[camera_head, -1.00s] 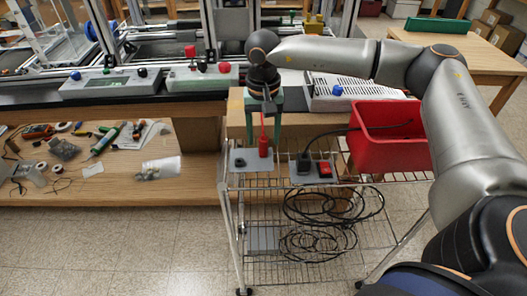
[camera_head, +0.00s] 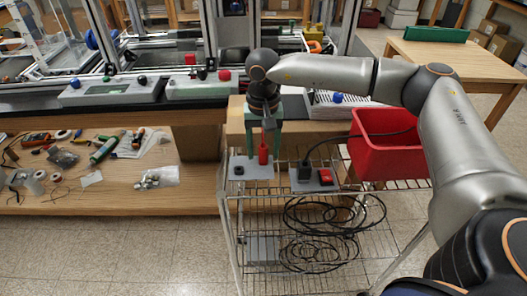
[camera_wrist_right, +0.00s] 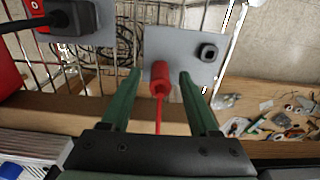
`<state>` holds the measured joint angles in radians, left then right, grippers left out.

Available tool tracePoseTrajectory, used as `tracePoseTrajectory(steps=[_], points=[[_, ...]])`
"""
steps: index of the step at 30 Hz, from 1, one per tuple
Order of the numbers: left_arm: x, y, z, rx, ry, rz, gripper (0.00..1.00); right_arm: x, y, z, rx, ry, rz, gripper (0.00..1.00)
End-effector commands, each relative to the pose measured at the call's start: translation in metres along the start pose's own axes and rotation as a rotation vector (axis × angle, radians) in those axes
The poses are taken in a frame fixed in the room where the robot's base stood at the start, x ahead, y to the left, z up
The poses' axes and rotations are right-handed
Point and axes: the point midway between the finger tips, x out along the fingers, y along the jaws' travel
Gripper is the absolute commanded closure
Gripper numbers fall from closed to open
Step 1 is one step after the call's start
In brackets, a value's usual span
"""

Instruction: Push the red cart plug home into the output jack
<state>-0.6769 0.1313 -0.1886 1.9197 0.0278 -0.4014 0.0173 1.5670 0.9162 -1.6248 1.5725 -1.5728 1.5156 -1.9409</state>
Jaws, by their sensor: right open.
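The red plug (camera_head: 263,153) stands upright on a grey plate (camera_head: 240,172) on the wire cart, with a red lead running up from it. In the right wrist view the plug (camera_wrist_right: 159,75) sits between my green fingers. My right gripper (camera_wrist_right: 159,74) is open, with a visible gap on each side of the plug. In the head view my right gripper (camera_head: 264,149) points down over the plug. The hole under the plug is hidden, so I cannot tell how deep it sits. A black square socket (camera_head: 239,170) is beside it on the plate. My left gripper is not in view.
A second grey plate with a black plug (camera_head: 305,171) and a red switch (camera_head: 325,176) lies to the right. Coiled black cables (camera_head: 325,235) lie on lower shelves. A cluttered workbench (camera_head: 120,195) is at left.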

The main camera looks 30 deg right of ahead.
Motion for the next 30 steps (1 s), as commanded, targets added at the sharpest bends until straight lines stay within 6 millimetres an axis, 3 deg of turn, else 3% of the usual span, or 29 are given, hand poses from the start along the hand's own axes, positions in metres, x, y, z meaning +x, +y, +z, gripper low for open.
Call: tracePoseTrajectory(steps=[15, 30], points=[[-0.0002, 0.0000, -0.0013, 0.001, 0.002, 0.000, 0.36, -0.0002, -0.0001, -0.0001, 0.001, 0.000, -0.001, 0.40], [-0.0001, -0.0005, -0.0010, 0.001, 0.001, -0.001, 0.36, -0.0002, -0.0001, -0.0001, 0.001, 0.000, -0.001, 0.96]])
